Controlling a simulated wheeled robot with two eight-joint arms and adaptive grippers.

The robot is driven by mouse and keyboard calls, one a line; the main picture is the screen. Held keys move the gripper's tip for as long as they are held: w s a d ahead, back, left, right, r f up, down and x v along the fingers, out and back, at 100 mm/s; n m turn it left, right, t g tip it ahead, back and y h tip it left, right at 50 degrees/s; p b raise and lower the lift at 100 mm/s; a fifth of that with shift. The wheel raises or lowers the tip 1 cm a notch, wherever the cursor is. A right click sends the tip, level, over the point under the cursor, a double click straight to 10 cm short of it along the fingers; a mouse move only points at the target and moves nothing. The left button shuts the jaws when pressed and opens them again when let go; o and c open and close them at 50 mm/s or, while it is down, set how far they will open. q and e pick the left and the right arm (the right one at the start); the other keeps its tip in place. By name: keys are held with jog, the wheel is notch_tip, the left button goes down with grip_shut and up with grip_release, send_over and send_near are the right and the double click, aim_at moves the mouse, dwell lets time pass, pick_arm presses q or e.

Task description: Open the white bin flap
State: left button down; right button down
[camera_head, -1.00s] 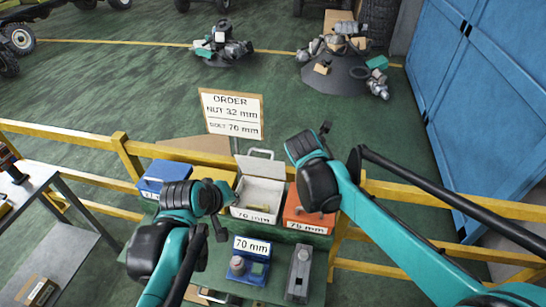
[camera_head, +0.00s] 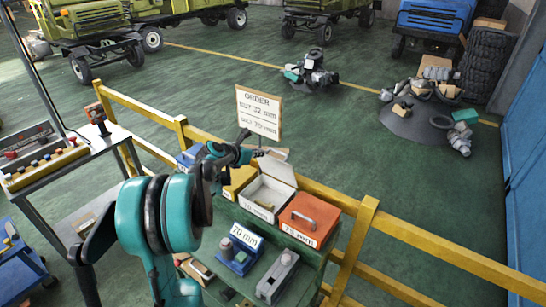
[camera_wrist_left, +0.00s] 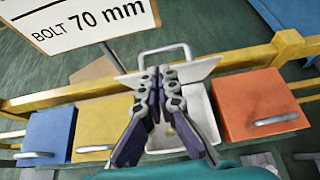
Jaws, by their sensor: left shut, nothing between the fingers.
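The white bin (camera_head: 257,203) stands in a row of bins, and its flap (camera_head: 277,168) is raised and tilted back, with the inside showing. In the left wrist view the white bin (camera_wrist_left: 205,130) is partly hidden behind my fingers, and the flap's handle (camera_wrist_left: 187,48) stands up behind them. My left gripper (camera_head: 246,150) is by the back left of the white bin, near the raised flap; it is shut and empty. It also shows in the left wrist view (camera_wrist_left: 160,75), in front of the flap. Whether it touches the flap I cannot tell. My right gripper is out of view.
A closed orange bin (camera_head: 310,214) is to the right, with yellow (camera_wrist_left: 103,130) and blue (camera_wrist_left: 48,134) bins to the left. An order sign (camera_head: 259,110) stands behind, close to my left gripper. A yellow rail (camera_head: 330,194) runs behind the bins.

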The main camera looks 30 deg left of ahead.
aim_at(276, 152)
pick_arm(q)
jog(key=x, duration=0.9)
jog(key=w, duration=0.1)
jog(key=w+g, duration=0.1)
jog(key=w, duration=0.1)
jog(key=shift+d+r, duration=0.15)
jog(key=shift+r, duration=0.05)
jog(key=shift+w, duration=0.35)
jog(key=shift+s+r, duration=0.1)
